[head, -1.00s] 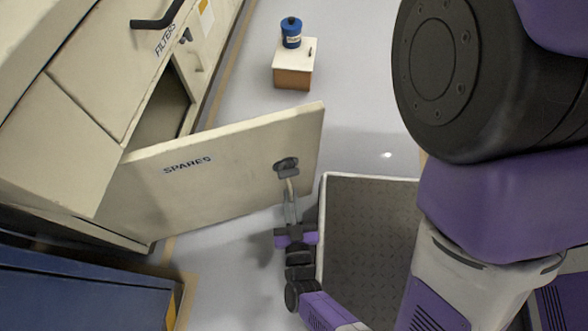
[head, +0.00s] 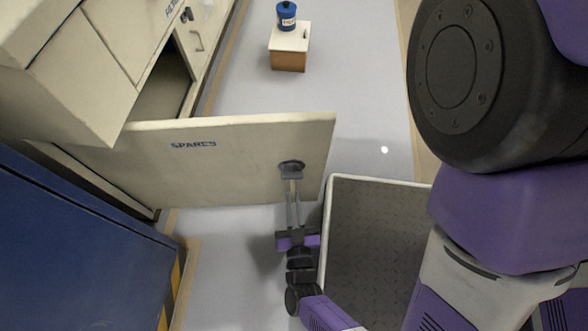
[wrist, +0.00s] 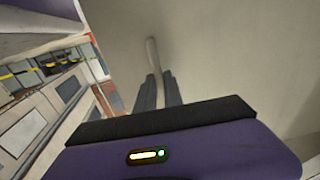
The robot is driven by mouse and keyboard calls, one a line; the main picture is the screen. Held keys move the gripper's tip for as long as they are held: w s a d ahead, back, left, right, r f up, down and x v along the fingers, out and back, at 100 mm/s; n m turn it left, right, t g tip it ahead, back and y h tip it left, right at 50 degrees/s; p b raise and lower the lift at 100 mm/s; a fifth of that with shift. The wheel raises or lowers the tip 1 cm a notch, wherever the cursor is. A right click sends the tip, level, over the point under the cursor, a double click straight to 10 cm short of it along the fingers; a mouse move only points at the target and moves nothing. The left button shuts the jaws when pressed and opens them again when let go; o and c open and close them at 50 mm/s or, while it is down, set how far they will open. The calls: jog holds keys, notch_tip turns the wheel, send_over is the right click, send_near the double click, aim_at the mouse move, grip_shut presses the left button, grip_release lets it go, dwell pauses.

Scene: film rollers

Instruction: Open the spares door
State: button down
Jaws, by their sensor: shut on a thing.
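The spares door (head: 235,165) is a cream panel lettered SPARES. In the head view it stands swung well out from the cabinet, with a dark opening (head: 165,85) showing behind it. Its handle (head: 291,168) is near the free edge. My gripper (head: 292,190) is at the handle and shut on it. In the wrist view the fingers (wrist: 158,90) reach to the pale bar of the handle (wrist: 153,52) in front of the door face (wrist: 230,60). The exact grip contact is small in both views.
A blue cabinet (head: 75,245) stands at the lower left, close to the door. A small box stand (head: 288,60) with a blue canister (head: 286,16) is on the floor behind the door. Grey floor (head: 340,100) is clear around it.

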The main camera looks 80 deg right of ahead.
jog(key=shift+w+a, duration=0.15)
jog(key=shift+w, duration=0.25)
jog(key=c, duration=1.5)
grip_release()
jog(key=shift+s, duration=0.1)
jog(key=shift+p+v, duration=0.45)
jog(key=shift+v, duration=3.4)
